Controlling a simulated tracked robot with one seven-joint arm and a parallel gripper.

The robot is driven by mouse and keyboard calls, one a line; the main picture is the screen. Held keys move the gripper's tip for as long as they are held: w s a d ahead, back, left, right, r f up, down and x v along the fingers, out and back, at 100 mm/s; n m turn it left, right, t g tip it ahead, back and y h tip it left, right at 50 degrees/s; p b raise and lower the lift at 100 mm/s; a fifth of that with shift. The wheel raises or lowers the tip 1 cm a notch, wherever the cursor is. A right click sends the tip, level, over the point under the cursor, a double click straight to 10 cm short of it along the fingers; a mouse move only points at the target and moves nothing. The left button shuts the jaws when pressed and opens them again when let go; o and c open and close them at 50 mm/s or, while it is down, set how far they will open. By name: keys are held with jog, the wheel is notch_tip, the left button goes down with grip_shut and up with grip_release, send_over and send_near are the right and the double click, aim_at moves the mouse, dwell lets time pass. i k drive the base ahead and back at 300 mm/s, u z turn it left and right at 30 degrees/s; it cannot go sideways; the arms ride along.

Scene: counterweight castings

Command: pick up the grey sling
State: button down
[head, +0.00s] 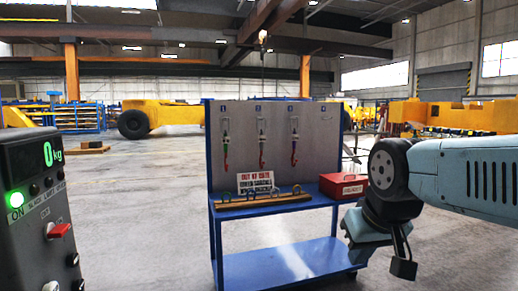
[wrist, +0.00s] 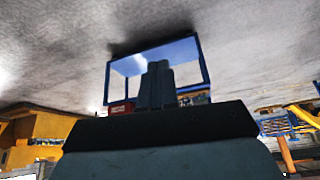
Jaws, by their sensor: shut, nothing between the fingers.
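Three slings hang in a row on the grey back panel (head: 275,125) of a blue trolley in the head view. No sling is clearly grey at this size. My gripper (wrist: 157,66) is shut and empty in the wrist view, where the trolley (wrist: 109,85) appears upside down behind the fingers. In the head view my arm is at the right, in front of the trolley's right end, apart from the slings; the fingertips cannot be made out there.
The trolley's upper shelf holds a red-lettered sign (head: 255,182), a wooden bar with hooks (head: 262,200) and a red box (head: 344,186). The lower shelf (head: 285,265) is bare. A scale display (head: 38,190) reading 0 kg stands at left. Open floor (head: 150,200) lies left of the trolley.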

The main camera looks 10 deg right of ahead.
aim_at(261, 138)
jog(key=z, duration=0.35)
jog(key=i, duration=1)
jog(key=z, duration=0.65)
jog(key=i, duration=1.35)
jog(key=u, duration=0.4)
jog(key=i, duration=1.15)
jog(key=u, duration=0.95)
jog(key=i, duration=0.55)
jog(key=u, duration=0.25)
jog(key=k, duration=0.8)
jog(key=u, duration=0.2)
